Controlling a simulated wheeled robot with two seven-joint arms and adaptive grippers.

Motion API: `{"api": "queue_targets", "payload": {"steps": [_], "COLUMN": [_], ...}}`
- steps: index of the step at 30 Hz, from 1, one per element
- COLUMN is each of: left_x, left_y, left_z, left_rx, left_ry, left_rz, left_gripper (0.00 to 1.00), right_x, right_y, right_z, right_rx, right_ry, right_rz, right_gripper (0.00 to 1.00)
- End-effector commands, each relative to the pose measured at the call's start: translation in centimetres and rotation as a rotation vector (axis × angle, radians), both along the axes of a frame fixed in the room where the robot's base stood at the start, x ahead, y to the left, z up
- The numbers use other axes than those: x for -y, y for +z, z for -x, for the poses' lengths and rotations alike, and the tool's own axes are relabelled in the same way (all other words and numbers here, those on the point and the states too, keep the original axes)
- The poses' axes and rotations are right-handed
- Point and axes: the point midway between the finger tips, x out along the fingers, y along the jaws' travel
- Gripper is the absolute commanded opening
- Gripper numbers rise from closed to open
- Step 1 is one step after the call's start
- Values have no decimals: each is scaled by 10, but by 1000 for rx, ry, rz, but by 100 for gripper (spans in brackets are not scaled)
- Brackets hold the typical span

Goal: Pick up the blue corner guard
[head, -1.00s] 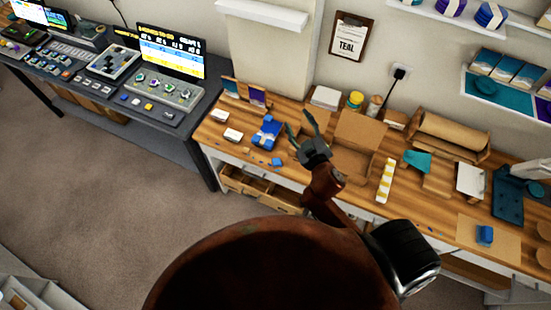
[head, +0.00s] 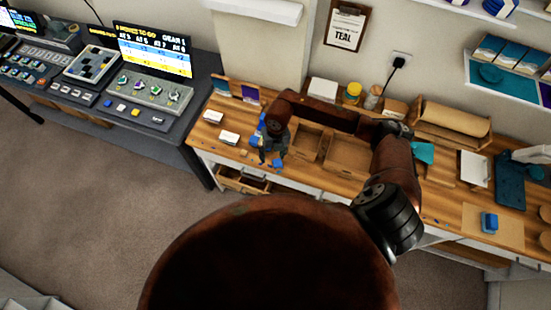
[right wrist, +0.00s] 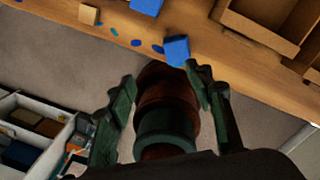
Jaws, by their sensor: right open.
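A small blue block (head: 277,163), which looks like the blue corner guard, lies at the front edge of the wooden bench. In the right wrist view the block (right wrist: 176,50) shows just beyond my fingertips, closer to the right-hand finger. My right gripper (head: 268,157) points down over this part of the bench; in the wrist view the gripper (right wrist: 160,77) is open with nothing between its fingers. A larger blue object (head: 256,137) stands behind it, partly hidden by my arm. My left gripper is not in view.
Small blue and teal ovals (right wrist: 136,42) lie along the bench edge. Cardboard trays (head: 308,138) stand right of the gripper. White boxes (head: 229,137) lie left. Another blue block (head: 489,222) sits on a cardboard sheet at the far right. An open drawer (head: 240,181) juts out below.

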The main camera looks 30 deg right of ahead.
Motion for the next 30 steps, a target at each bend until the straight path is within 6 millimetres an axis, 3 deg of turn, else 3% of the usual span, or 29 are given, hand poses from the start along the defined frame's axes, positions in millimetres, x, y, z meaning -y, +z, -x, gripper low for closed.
{"api": "queue_targets", "payload": {"steps": [1, 5, 21, 30], "left_x": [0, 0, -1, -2], "left_y": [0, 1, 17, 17], "left_z": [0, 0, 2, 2], "left_rx": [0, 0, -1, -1], "left_ry": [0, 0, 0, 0], "left_rz": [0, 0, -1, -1], "left_gripper": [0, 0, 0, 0], "right_x": [13, 26, 23, 23], "right_y": [0, -9, -73, -79], "right_z": [-2, -2, 2, 2], "right_rx": [-6, -18, -17, -15], "right_ry": [-9, -22, -20, -19], "right_rz": [43, 88, 84, 84], "right_gripper": [48, 48, 48, 48]}}
